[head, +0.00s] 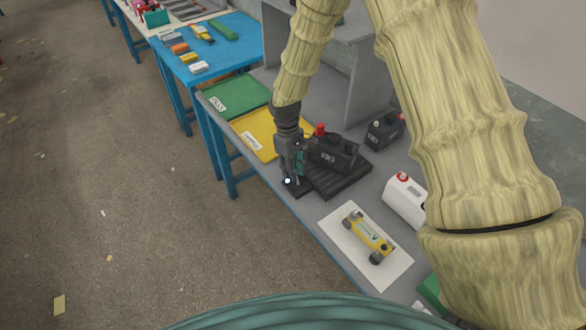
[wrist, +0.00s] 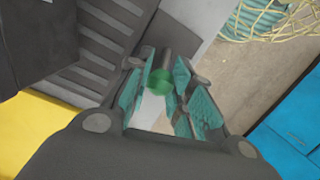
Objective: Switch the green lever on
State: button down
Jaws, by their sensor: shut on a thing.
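The green lever's round green tip (wrist: 160,81) shows between the finger pads in the wrist view. My gripper (wrist: 162,92) is shut on it, with the teal pads on both sides of the tip. In the head view my gripper (head: 293,178) points down at the front edge of the grey bench, and it hides the lever there. A small dark base (head: 298,191) lies under the fingers, with a small bright spot beside them. Whether the lever is on or off cannot be told.
A black device with a red knob (head: 334,152) stands on a ribbed black plate (head: 345,181) just right of my gripper. A yellow tray (head: 250,125) and a green tray (head: 236,94) lie to the left. A yellow toy car (head: 368,232) and a white box (head: 404,202) are to the right.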

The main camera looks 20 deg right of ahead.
jog(key=c, duration=1.2)
grip_release()
notch_tip(320, 180, up, 12)
jog(key=w, duration=0.2)
jog(key=shift+w+a, duration=0.15)
jog(key=shift+a, duration=0.1)
jog(key=shift+f, duration=0.1)
